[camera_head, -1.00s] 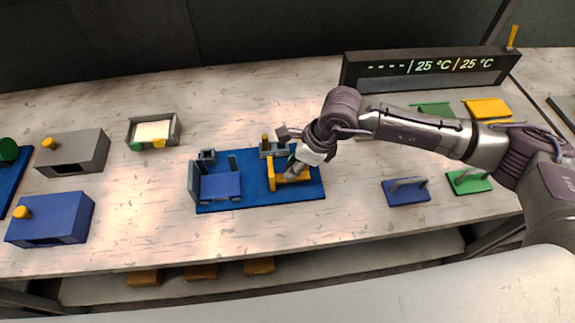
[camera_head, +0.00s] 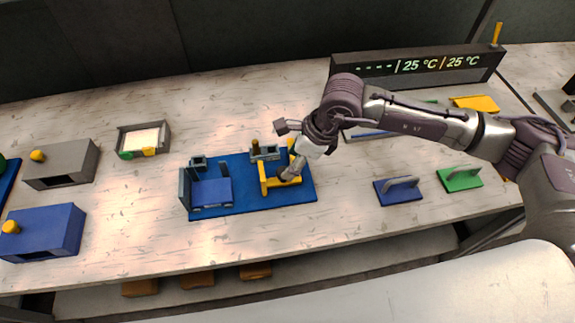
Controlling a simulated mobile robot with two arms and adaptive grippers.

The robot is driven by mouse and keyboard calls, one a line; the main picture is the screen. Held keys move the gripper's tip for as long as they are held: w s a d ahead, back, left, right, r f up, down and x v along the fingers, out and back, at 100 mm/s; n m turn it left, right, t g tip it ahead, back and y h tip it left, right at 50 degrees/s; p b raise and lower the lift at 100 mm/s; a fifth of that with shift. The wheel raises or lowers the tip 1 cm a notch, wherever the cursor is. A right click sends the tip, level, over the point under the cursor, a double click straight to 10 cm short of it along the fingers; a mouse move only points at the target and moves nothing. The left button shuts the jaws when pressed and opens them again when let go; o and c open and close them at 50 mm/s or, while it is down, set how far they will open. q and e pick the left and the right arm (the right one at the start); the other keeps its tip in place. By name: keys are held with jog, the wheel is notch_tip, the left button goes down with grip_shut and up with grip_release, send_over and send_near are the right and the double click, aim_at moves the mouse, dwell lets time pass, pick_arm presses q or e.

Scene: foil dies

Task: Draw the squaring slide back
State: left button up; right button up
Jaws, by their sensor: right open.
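A flat blue base (camera_head: 235,208) lies on the bench in the middle. On its left part stands a blue block (camera_head: 211,192) with grey upright walls around it. On its right part is a yellow slide piece (camera_head: 264,180) with an upright plate and a low foot, probably the squaring slide. My left gripper is not in view.
A grey box (camera_head: 60,165) and a blue box (camera_head: 42,233) stand at the left. A grey tray (camera_head: 164,132) is behind. Blue (camera_head: 398,194) and green (camera_head: 460,181) handled plates lie at the right. A dark display bar (camera_head: 420,67) stands at the back.

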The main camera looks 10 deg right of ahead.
jog(key=v, duration=0.8)
jog(key=shift+s, duration=0.1)
